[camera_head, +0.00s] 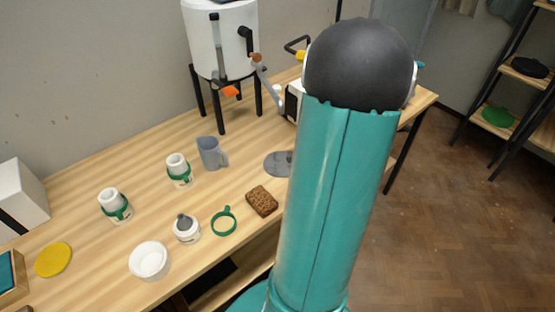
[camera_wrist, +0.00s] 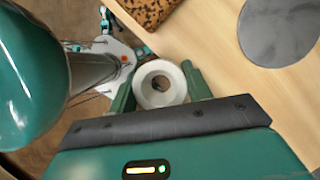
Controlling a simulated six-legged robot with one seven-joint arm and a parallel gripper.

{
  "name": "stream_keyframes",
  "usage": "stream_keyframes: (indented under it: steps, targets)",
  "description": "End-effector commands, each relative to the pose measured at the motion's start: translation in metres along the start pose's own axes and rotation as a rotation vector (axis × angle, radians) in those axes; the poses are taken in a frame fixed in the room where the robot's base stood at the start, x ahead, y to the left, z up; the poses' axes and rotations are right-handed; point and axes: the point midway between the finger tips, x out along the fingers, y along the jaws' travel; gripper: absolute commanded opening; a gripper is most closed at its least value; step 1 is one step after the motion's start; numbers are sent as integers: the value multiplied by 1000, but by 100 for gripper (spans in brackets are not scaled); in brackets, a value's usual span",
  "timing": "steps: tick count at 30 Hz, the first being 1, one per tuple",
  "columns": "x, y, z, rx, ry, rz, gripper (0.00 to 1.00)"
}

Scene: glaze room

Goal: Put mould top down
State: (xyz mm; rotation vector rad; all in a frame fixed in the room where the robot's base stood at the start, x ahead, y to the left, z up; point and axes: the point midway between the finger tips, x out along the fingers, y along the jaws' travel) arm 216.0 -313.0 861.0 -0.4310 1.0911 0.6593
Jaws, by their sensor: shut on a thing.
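In the wrist view my gripper (camera_wrist: 156,68) is shut on a round white piece with a hole in its middle, which I take for the mould top (camera_wrist: 149,98). Its green fingers press on either side of it. The piece appears near the table's front edge, with floor behind it to the left; I cannot tell its height. In the head view my arm hides both gripper and piece. Two white moulds with green bands, the left one (camera_head: 115,212) and the right one (camera_head: 181,179), stand on the table. A white pot with a grey insert (camera_head: 187,237) stands nearer.
A white tank on black legs (camera_head: 222,45) stands at the back.

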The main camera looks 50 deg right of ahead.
Motion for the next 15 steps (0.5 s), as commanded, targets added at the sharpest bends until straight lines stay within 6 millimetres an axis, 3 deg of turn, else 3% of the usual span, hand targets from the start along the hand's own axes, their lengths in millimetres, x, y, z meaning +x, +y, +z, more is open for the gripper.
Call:
stream_keyframes:
  steps: [5, 15]
  targets:
    - [2, -24, 4, -5, -1, 0, 22]
    - [10, -104, 19, -5, -1, 1, 22]
